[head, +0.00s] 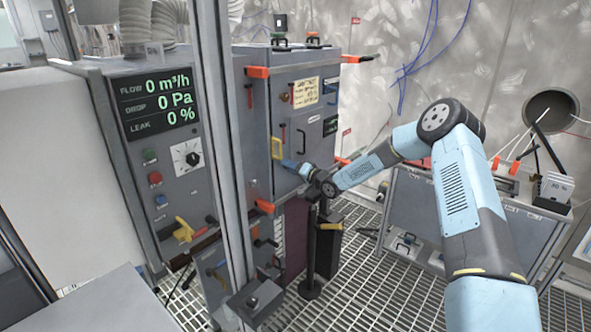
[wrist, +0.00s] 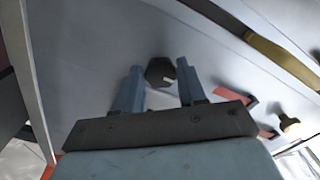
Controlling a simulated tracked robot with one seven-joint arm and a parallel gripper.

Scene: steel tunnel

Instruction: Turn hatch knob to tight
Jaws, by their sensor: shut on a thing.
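The hatch knob (wrist: 160,72) is a dark hexagonal knob with a light notch, on a pale grey panel in the wrist view. My gripper (wrist: 160,66) has its two blue fingers on either side of the knob and is shut on it. In the head view, my gripper (head: 291,164) reaches the front of the grey cabinet (head: 262,110) at its lower part, beside a yellow frame-like handle (head: 277,148). The knob itself is hidden by my gripper there. I cannot read any tight mark near the knob.
Orange corner clamps (head: 265,206) stick out from the cabinet. A display panel (head: 158,100) reads 0 m³/h, 0 Pa, 0 %. A cart (head: 425,215) stands right.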

